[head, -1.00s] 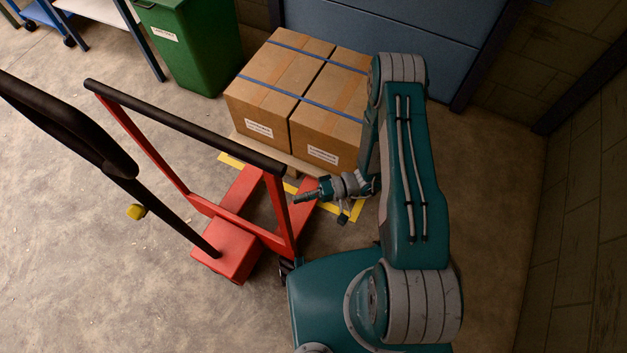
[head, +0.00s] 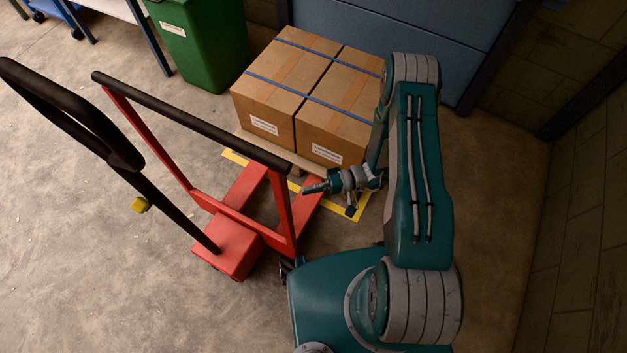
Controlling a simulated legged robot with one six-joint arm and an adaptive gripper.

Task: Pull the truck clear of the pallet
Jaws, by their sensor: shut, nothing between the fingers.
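The red pallet truck (head: 225,245) stands left of my body, with a red upright frame topped by a black bar (head: 190,122). Its black handle (head: 75,115) leans toward the upper left. Its two red forks (head: 243,192) point at the pallet (head: 277,153). The far fork ends are hidden at the pallet, so I cannot tell how deep they sit. The pallet bears brown cartons (head: 270,85) with blue straps. My gripper (head: 308,190) is shut and empty, just right of the truck's frame and above the near fork. I cannot tell whether it touches the frame.
Yellow floor tape (head: 362,205) marks the pallet's place. A green bin (head: 196,45) stands behind at the left, and a blue panel (head: 410,40) stands behind the cartons. A wall (head: 580,210) closes the right side. The floor at the lower left (head: 90,270) is clear.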

